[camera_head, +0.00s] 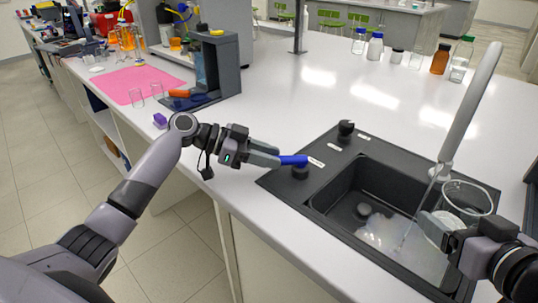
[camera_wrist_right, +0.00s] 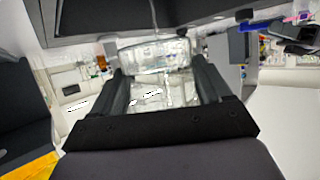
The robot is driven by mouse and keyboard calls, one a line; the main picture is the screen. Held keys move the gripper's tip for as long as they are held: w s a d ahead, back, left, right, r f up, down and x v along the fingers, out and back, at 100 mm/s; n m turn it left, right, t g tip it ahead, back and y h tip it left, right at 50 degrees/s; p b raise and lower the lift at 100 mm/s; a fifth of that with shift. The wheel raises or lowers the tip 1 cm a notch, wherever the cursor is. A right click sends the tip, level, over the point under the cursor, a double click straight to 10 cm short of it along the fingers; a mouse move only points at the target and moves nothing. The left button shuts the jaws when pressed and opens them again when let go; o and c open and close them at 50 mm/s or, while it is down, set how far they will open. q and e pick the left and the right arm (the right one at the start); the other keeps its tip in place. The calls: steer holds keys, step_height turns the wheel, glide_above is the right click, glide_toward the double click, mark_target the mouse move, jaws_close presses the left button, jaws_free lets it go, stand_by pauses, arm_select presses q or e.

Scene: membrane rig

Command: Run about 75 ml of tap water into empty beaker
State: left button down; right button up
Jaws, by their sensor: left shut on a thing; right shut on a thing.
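My left gripper (camera_head: 276,159) is shut on the blue tap lever (camera_head: 294,160) at the sink's left rim. My right gripper (camera_head: 440,228) is shut on a clear glass beaker (camera_head: 467,197), held over the right side of the sink. The beaker also shows between the fingers in the right wrist view (camera_wrist_right: 155,57). The water level in the beaker cannot be read.
The dark sink (camera_head: 345,192) is set into the white counter, with bright splashing water on its floor. A second black knob (camera_head: 346,128) stands on its back rim. Several bottles (camera_head: 439,60) stand at the back. A pink mat (camera_head: 140,84) with glassware lies to the left.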

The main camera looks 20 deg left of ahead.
arm_select(q)
steer(key=shift+s, duration=0.1)
steer(key=shift+s+d+f+n+t+y, duration=0.1)
steer(key=shift+s+d+n+t+y, duration=0.15)
steer(key=shift+n+t, duration=0.25)
steer(key=shift+s+d+n+t+y, duration=0.15)
steer(key=shift+s+n+t+y, duration=0.2)
steer(key=shift+n+t, duration=0.15)
steer(key=shift+s+d+n+t+y, duration=0.25)
steer(key=shift+n+t+y, duration=0.1)
steer(key=shift+n+t, duration=0.15)
steer(key=shift+s+d+n+t+y, duration=0.25)
steer(key=shift+n+t+y, duration=0.15)
steer(key=shift+n, duration=0.1)
steer(key=shift+s+d+n+t+y, duration=0.35)
steer(key=shift+d+n+t+y, duration=0.15)
steer(key=shift+n+y, duration=0.25)
steer(key=shift+s+d+n+t+y, duration=0.35)
steer(key=shift+n+t+y, duration=0.2)
steer(key=shift+n, duration=0.2)
steer(key=shift+s+d+n+t+y, duration=0.15)
steer(key=shift+d+n+t+y, duration=0.25)
steer(key=shift+n+y, duration=0.4)
arm_select(e)
steer(key=shift+s+r, duration=0.1)
arm_select(q)
steer(key=shift+y, duration=0.25)
steer(key=shift+d+r, duration=0.1)
steer(key=shift+r, duration=0.1)
